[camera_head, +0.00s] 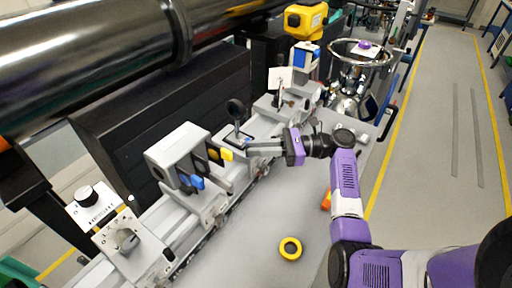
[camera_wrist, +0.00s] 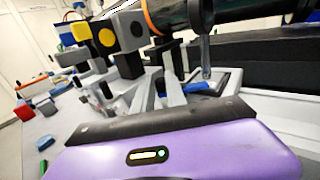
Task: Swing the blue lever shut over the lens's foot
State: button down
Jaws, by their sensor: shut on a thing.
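My gripper (camera_head: 250,146) reaches left over the rail, its fingers close together at the near side of the lens's foot. In the wrist view the fingers (camera_wrist: 163,88) point away from me. The lens (camera_head: 236,108) is a dark round disc on a thin upright post above a light foot (camera_head: 231,140). The post also shows in the wrist view (camera_wrist: 205,58). The blue lever (camera_wrist: 196,88) shows low beside the fingers at the base of the post. The fingers hide part of it, and its exact angle over the foot is hard to tell.
A grey box (camera_head: 178,150) with blue and yellow tabs stands on the rail to the left. A white card (camera_head: 280,78) stands farther along. A large black pipe (camera_head: 85,55) runs above.

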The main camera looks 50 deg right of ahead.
dwell(0.3)
jog(key=c, duration=1.4)
grip_release()
jog(key=shift+o, duration=0.2)
